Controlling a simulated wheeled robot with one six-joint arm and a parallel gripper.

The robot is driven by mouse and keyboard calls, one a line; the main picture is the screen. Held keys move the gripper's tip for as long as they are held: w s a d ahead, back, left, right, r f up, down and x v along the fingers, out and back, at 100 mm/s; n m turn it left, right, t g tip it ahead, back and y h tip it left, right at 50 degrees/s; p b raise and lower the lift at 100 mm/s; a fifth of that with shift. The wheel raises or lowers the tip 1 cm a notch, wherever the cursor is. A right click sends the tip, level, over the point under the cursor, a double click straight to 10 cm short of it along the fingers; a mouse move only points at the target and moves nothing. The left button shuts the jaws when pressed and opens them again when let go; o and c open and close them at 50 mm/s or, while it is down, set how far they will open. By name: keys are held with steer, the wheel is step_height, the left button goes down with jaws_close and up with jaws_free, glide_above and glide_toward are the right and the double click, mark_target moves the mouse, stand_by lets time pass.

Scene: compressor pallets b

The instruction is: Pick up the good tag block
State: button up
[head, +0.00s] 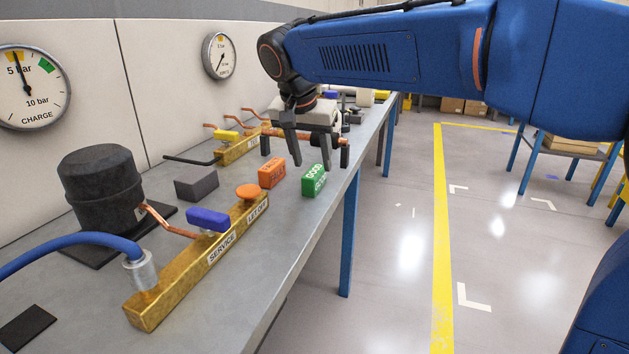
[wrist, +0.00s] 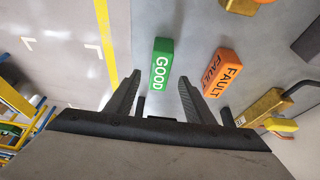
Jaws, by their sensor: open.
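The good tag block is a green block (head: 315,181) marked GOOD, lying on the grey bench near its front edge. In the wrist view the green block (wrist: 161,64) lies ahead of my fingertips, roughly in line with the gap between them. My gripper (head: 312,163) hangs above the bench just behind the block in the head view. In the wrist view my gripper (wrist: 160,82) has its fingers spread apart with nothing between them. An orange block (wrist: 223,72) marked FAULT lies to the right of the green one; it also shows in the head view (head: 271,173).
A brass manifold (head: 195,270) with a blue handle (head: 207,220) and an orange knob (head: 248,191) lies along the bench (head: 265,268). A dark grey block (head: 197,183) and a black compressor (head: 102,188) stand behind it. Another brass manifold (head: 237,150) with a yellow handle is farther along.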

mark_target(314, 171)
steer(key=shift+s+x, duration=0.2)
steer(key=shift+x, duration=2.4)
steer(key=c, duration=1.1)
